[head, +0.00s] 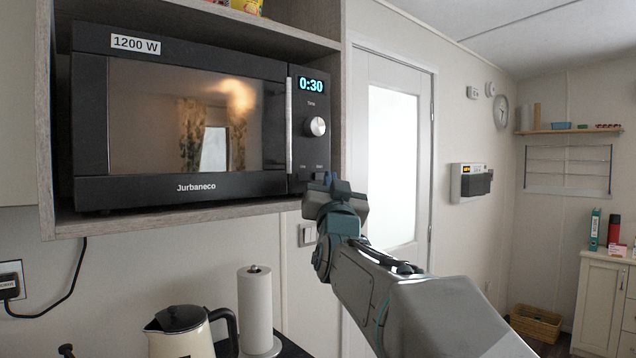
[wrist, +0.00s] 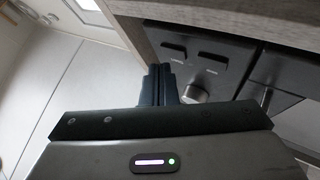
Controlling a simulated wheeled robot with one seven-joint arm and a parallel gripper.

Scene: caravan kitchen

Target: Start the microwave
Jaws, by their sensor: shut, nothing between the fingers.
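The black microwave (head: 90,120) sits in a wooden cabinet with its door closed. Its display (head: 311,86) is lit and reads 0:30. Below it are a round silver knob (head: 315,126) and two small labelled buttons near the panel's bottom; their words are too small to read. My gripper (head: 328,183) is shut and empty, at the panel's lower right corner, just below the buttons in the picture. In the wrist view the panel appears upside down. The fingers (wrist: 166,72) are beside one dark button (wrist: 173,48), with the other button (wrist: 212,57) and knob (wrist: 195,94) to the right. Contact cannot be told.
The cabinet shelf edge (head: 180,215) runs under the microwave, close to my gripper. A kettle (head: 182,330) and paper towel roll (head: 256,308) stand below. A white door (head: 393,150) is to the right. The space right of my arm is open.

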